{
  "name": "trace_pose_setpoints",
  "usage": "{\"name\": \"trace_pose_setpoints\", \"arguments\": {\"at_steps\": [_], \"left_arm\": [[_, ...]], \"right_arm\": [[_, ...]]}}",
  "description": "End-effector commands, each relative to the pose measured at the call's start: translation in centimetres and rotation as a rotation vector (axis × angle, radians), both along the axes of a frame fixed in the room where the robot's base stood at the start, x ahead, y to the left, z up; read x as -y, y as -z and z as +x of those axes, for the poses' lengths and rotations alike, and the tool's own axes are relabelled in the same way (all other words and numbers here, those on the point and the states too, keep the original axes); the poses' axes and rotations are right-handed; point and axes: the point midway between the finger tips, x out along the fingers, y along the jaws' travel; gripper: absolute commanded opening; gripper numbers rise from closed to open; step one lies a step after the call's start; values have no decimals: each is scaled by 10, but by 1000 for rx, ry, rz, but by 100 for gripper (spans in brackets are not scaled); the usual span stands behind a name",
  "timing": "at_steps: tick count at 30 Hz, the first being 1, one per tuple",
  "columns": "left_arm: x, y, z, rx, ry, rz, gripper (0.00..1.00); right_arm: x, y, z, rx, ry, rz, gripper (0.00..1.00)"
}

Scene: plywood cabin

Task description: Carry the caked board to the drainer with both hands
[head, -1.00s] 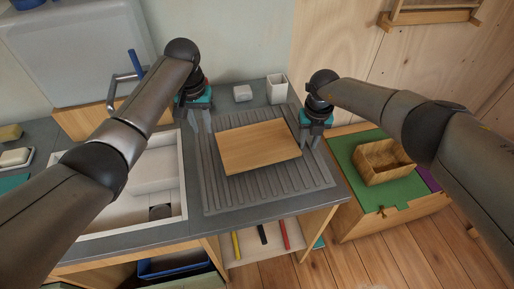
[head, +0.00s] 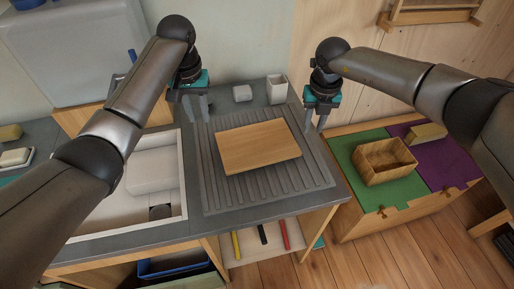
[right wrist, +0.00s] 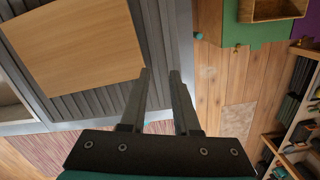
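The wooden board (head: 258,146) lies flat on the grey ribbed drainer (head: 220,197), turned slightly. Its visible top looks plain, with no clear caked patch. It also shows in the right wrist view (right wrist: 75,45) on the drainer (right wrist: 158,45). My left gripper (head: 197,112) is open and empty above the drainer's back left corner, apart from the board. My right gripper (head: 315,122) is open and empty, off the board's right side near the drainer's right edge. In the right wrist view its two fingers (right wrist: 160,78) stand apart with nothing between them.
A white sink (head: 108,226) lies left of the drainer. A white cup (head: 276,90) and a small white block (head: 242,93) stand behind it. To the right, a wooden box (head: 385,162) sits on a low chest with a green top (head: 350,158).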

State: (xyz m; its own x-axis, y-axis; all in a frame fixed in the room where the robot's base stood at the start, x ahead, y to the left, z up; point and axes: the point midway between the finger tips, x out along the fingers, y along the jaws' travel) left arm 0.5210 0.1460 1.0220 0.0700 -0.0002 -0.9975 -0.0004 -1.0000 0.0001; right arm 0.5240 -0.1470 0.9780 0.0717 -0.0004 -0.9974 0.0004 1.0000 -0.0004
Motion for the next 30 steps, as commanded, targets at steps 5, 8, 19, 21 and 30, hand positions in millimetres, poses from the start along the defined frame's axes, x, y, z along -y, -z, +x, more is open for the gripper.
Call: {"name": "trace_pose_setpoints", "arguments": {"at_steps": [5,8,19,21,30], "left_arm": [[0,0,0,0,0,0,30],[0,0,0,0,0,0,30],[0,0,0,0,0,0,30],[0,0,0,0,0,0,30],[0,0,0,-1,0,0,30]], "right_arm": [[0,-30,-1,2,0,1,30],[0,-39,-3,0,-1,1,30],[0,-44,-3,-1,1,0,30],[0,-44,-3,-1,1,0,30],[0,-43,-3,-1,0,0,30]]}}
